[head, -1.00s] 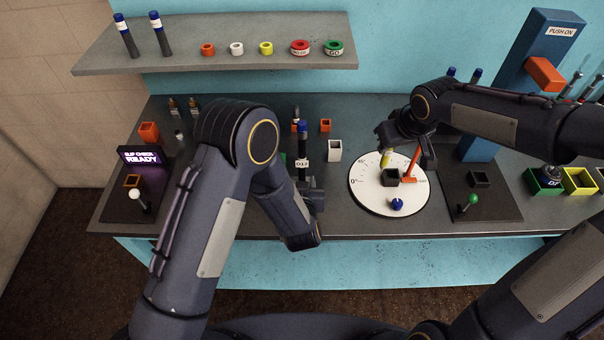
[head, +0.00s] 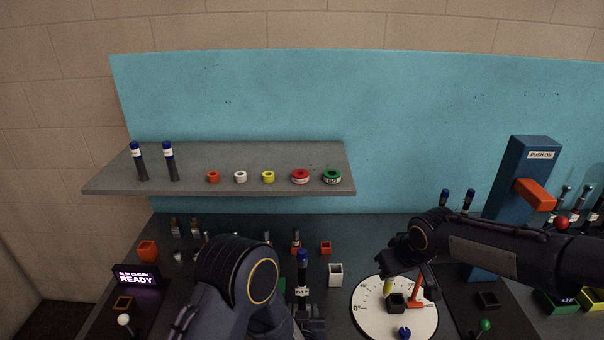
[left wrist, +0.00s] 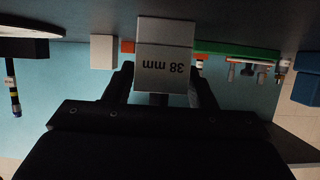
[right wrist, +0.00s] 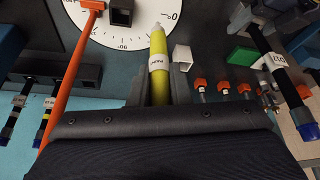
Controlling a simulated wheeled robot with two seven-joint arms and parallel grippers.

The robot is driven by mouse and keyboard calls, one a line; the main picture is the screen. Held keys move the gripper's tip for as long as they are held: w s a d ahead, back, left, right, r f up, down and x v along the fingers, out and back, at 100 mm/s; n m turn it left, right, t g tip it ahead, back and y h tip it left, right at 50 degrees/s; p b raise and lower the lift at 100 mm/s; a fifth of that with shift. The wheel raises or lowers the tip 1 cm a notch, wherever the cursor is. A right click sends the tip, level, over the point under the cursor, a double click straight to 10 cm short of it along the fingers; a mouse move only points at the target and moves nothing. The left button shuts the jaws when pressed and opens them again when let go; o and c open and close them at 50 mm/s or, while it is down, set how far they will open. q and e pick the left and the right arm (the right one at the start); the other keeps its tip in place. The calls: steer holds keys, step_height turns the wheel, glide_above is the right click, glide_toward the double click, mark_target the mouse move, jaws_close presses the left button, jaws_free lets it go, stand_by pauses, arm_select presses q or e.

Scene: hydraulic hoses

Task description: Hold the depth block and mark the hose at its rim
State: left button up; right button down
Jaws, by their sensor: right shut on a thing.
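The depth block (left wrist: 165,65) is a grey block marked "38 mm" between the fingers of my left gripper (left wrist: 162,90) in the left wrist view. Whether the fingers press on it is not clear. In the head view my left gripper (head: 314,326) is at the lower edge, beside an upright dark hose with a blue end and a "D17" label (head: 302,275). The hose's lower end and the block's rim are hidden there. My right gripper (right wrist: 158,88) is shut on a yellow paint marker (right wrist: 158,55), its tip over the white dial; the marker also shows in the head view (head: 388,287).
The round dial (head: 368,318) carries a black square holder, an orange lever and a blue knob. A white square cup (head: 335,274) stands between the hose and the dial. A blue "PUSH ON" post (head: 515,200) rises at right. A grey shelf (head: 220,160) holds rings and two hoses.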

mark_target(390, 284)
arm_select(q)
steer(key=o, duration=0.3)
steer(key=shift+s, duration=0.1)
